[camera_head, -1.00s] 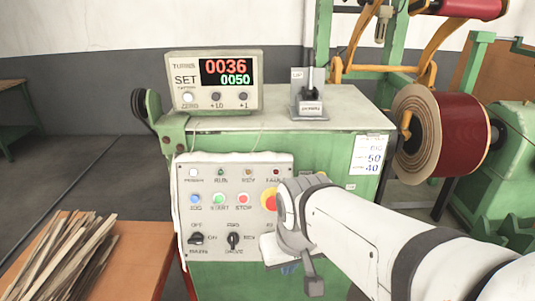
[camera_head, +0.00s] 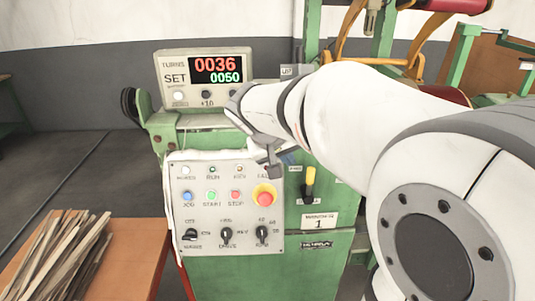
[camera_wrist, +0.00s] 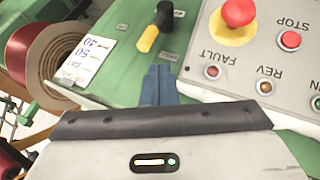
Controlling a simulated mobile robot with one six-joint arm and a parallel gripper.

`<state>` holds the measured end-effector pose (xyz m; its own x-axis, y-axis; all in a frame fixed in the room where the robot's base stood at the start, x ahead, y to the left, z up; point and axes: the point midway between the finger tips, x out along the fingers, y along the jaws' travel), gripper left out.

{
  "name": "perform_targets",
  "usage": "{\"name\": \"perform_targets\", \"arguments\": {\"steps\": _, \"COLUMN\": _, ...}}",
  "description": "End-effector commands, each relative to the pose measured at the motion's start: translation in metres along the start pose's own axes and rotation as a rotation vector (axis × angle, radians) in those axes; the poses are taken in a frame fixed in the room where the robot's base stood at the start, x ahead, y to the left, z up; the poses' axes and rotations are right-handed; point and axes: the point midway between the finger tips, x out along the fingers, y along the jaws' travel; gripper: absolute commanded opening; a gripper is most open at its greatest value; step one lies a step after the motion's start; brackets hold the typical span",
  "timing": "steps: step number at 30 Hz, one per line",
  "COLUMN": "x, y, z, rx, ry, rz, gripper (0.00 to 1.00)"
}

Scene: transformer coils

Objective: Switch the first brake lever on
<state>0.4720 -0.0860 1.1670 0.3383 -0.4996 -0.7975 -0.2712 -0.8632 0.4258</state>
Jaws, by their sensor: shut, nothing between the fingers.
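A lever with a yellow grip and a black lower part (camera_head: 309,184) is on the green cabinet front, right of the control panel, its grip pointing up. A plate marked 1 is below it; small labels beside it are too blurred to read. The lever also shows in the wrist view (camera_wrist: 150,36), at the top middle. My gripper (camera_wrist: 160,72) is shut and empty, its blue fingers pointing toward the cabinet, just below the yellow grip in that picture and apparently apart from it. In the head view my wrist hides most of the gripper.
The control panel (camera_head: 222,205) has buttons, rotary knobs and a red emergency stop (camera_head: 264,195) close to the lever. A turns counter (camera_head: 204,76) reads 0036, set 0050. A table with wooden strips (camera_head: 60,255) is at left. A wire spool (camera_wrist: 45,55) shows in the wrist view.

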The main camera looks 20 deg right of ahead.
Motion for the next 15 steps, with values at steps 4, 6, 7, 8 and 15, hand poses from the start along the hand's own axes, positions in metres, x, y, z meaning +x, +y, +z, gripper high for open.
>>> {"name": "perform_targets", "arguments": {"steps": 4, "x": 0.003, "y": 0.000, "z": 0.001, "rx": 0.000, "ry": -0.002, "rz": 0.000, "gripper": 0.00}}
{"name": "perform_targets", "arguments": {"steps": 6, "x": 0.009, "y": 0.001, "z": 0.000, "rx": -0.001, "ry": -0.003, "rz": 0.001, "gripper": 0.00}}
{"name": "perform_targets", "arguments": {"steps": 7, "x": 0.012, "y": 0.001, "z": 0.000, "rx": 0.000, "ry": -0.003, "rz": 0.001, "gripper": 0.00}}
{"name": "perform_targets", "arguments": {"steps": 8, "x": 0.016, "y": 0.001, "z": 0.001, "rx": 0.000, "ry": -0.005, "rz": 0.002, "gripper": 0.00}}
{"name": "perform_targets", "arguments": {"steps": 15, "x": 0.060, "y": 0.001, "z": 0.001, "rx": 0.000, "ry": -0.007, "rz": 0.001, "gripper": 0.00}}
